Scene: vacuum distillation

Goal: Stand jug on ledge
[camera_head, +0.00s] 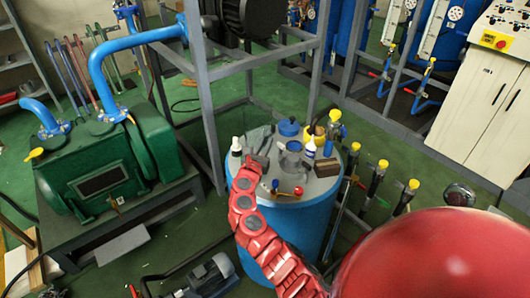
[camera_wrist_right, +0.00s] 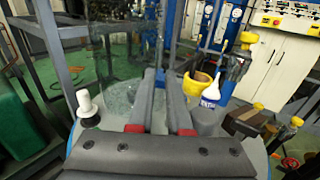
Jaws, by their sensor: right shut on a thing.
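My right gripper (camera_head: 256,160) is over the grey top of a blue drum (camera_head: 282,231). In the right wrist view its two grey fingers (camera_wrist_right: 163,75) are close together, with a see-through vessel (camera_wrist_right: 118,92), apparently the jug, at them. The vessel's clear wall makes its outline and base hard to read. In the head view it shows only faintly by the fingertips (camera_head: 258,140). I cannot tell whether it touches the drum top. No ledge can be made out for certain. My left gripper is not in view.
A grey metal frame (camera_head: 208,115) rises behind. A green machine (camera_head: 105,170) stands left.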

